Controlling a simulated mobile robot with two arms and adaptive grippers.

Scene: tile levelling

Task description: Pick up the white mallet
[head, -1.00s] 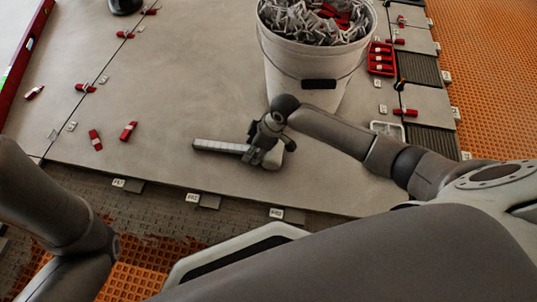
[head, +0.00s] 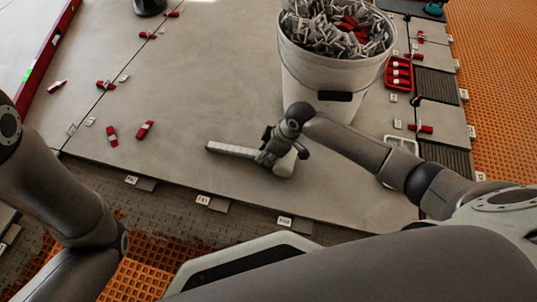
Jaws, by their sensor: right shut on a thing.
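The white mallet (head: 232,149) lies at the middle of the grey tiled floor in the head view. Its pale handle points left, and its head (head: 287,163) is at the right, partly hidden by my gripper. My right gripper (head: 272,154) reaches down over it from the right and is shut on the mallet where handle and head meet. I cannot tell whether the mallet is clear of the tile. My left arm shows at the left edge, but its gripper is out of view.
A white bucket (head: 334,84) full of levelling clips stands just behind the mallet. A red tray (head: 399,73) is to its right. Several red wedges (head: 145,129) lie on the tiles. A red level (head: 48,58) lies at far left.

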